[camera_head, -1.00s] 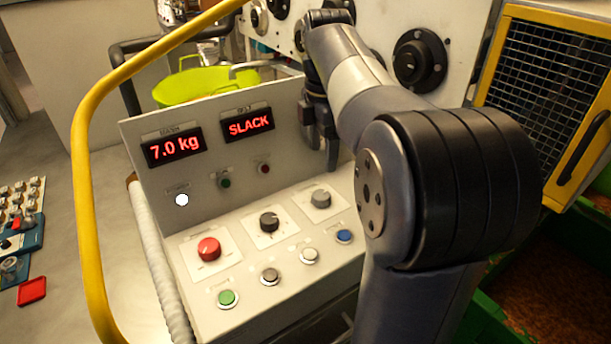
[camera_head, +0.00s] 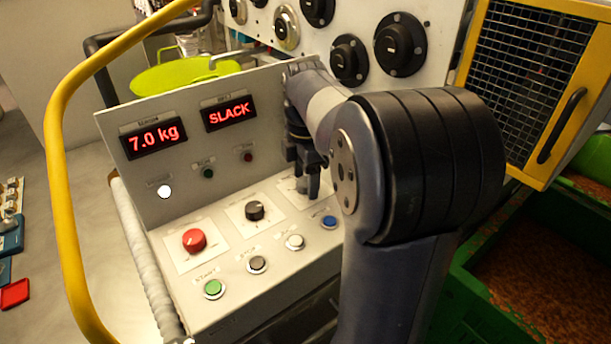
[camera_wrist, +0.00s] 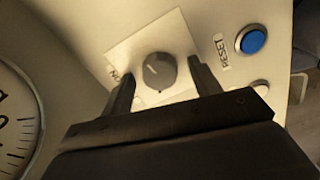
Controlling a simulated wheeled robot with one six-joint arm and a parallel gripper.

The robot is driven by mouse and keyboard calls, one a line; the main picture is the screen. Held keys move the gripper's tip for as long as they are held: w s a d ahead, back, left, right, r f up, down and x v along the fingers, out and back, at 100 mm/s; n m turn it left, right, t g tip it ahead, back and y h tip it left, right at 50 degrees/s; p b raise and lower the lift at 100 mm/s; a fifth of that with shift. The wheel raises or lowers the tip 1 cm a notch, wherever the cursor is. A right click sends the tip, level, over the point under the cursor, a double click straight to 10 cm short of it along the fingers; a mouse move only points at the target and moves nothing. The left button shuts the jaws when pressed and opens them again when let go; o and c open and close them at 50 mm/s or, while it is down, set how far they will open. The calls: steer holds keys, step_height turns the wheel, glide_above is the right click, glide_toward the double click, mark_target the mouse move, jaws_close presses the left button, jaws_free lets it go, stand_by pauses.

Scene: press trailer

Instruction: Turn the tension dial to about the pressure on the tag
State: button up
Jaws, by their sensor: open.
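A grey dial (camera_wrist: 160,70) on a square pale plate sits between the two fingers of my gripper (camera_wrist: 160,84) in the wrist view. The fingers are open, one on either side of the dial; I cannot tell whether they touch it. In the head view my gripper (camera_head: 308,186) hangs over this dial and partly hides it. A black dial (camera_head: 255,210) and a red dial (camera_head: 194,240) stand to its left on the same console. The dial labels are too small to read, so which is the tension dial cannot be told. No pressure tag is readable.
The red displays read "7.0 kg" (camera_head: 156,139) and "SLACK" (camera_head: 229,112). Green (camera_head: 214,288), grey, white and blue (camera_head: 329,222) buttons line the console front. A yellow rail (camera_head: 62,190) runs at left. A gauge (camera_wrist: 15,120) shows at the wrist view's left edge.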

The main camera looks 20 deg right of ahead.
steer(key=c, duration=1)
